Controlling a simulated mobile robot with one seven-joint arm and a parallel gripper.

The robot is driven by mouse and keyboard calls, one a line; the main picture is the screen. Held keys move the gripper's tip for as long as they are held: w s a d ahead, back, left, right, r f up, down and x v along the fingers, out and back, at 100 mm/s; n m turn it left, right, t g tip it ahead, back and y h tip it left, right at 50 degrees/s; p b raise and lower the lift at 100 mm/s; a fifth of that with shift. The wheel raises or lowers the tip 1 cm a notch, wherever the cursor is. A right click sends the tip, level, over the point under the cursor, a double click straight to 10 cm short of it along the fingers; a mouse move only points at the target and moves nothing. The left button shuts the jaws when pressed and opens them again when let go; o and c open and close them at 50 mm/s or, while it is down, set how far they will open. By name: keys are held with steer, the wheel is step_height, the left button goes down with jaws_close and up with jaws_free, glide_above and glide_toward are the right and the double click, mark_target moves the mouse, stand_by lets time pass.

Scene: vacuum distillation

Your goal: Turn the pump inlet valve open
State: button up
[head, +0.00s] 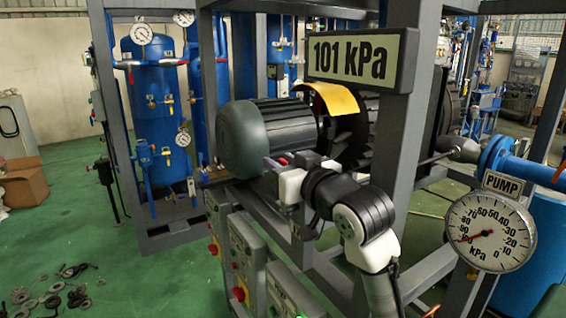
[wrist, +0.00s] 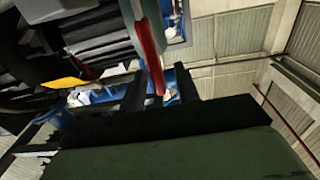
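No part is clearly labelled as the pump inlet valve. A dark lever (head: 432,160) on a rounded grey fitting (head: 462,148) shows beside the blue flanged pipe (head: 495,157) at the right of the head view. My gripper (head: 281,163) is by the dark green motor (head: 260,137), left of and apart from the lever, partly hidden by my wrist. In the wrist view two dark fingertips (wrist: 160,90) stand apart; a red bar (wrist: 150,45) shows beyond or between them.
A sign (head: 361,58) reads 101 kPa. A grey frame post (head: 405,140) stands between my gripper and the lever. A yellow curved guard (head: 335,99) sits over the shaft. Control boxes (head: 245,255) line the lower frame. Loose rings (head: 50,296) lie on the green floor.

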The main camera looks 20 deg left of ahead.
steer(key=shift+c, duration=0.4)
jaws_close()
steer(key=shift+f, duration=0.1)
